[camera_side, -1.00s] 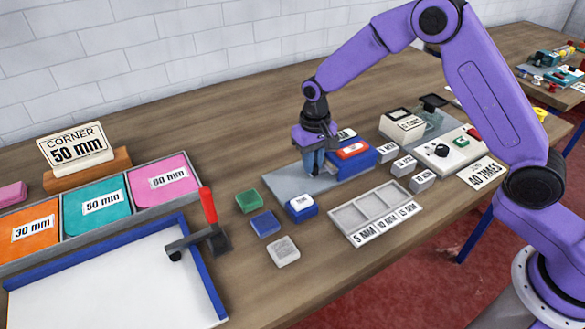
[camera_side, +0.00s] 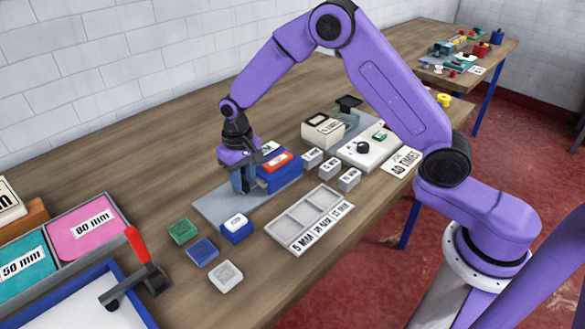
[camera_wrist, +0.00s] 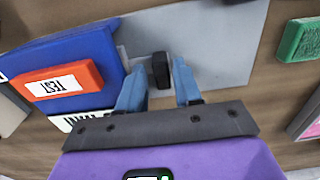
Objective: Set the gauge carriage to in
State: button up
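My gripper (camera_side: 243,188) is low over the plate, just left of the device. In the wrist view my gripper (camera_wrist: 160,82) is open, one finger on each side of a small black upright piece (camera_wrist: 161,70). Small gaps seem to show beside this piece, and I cannot tell whether either finger touches it. No part is marked as the gauge carriage, so I cannot tell for sure which it is. In the side view my fingers hide the black piece.
A blue block (camera_side: 236,230) with a white top stands at the plate's near end. A compartment tray (camera_side: 300,220) and small grey labelled blocks (camera_side: 349,180) lie right. A red-handled tool (camera_side: 140,262) is far left.

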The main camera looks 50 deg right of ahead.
jog(key=a, duration=1)
jog(key=shift+a, duration=0.1)
notch_tip(320, 180, up, 18)
jog(key=s+d+n, duration=0.4)
jog(key=s+d, duration=0.1)
jog(key=s, duration=0.7)
jog(key=s+d+f+n, duration=0.1)
jog(key=s+d+n, duration=0.3)
jog(key=s, duration=0.9)
jog(key=shift+d+n, duration=0.4)
jog(key=shift+d, duration=0.8)
jog(key=w+a+m, duration=0.4)
jog(key=w+a, duration=0.1)
jog(key=w, duration=0.7)
jog(key=w+a+m, duration=0.5)
jog(key=w+a, duration=0.1)
jog(key=w, duration=0.7)
notch_tip(320, 180, down, 17)
jog(key=shift+d+f, duration=0.1)
jog(key=shift+d, duration=0.05)
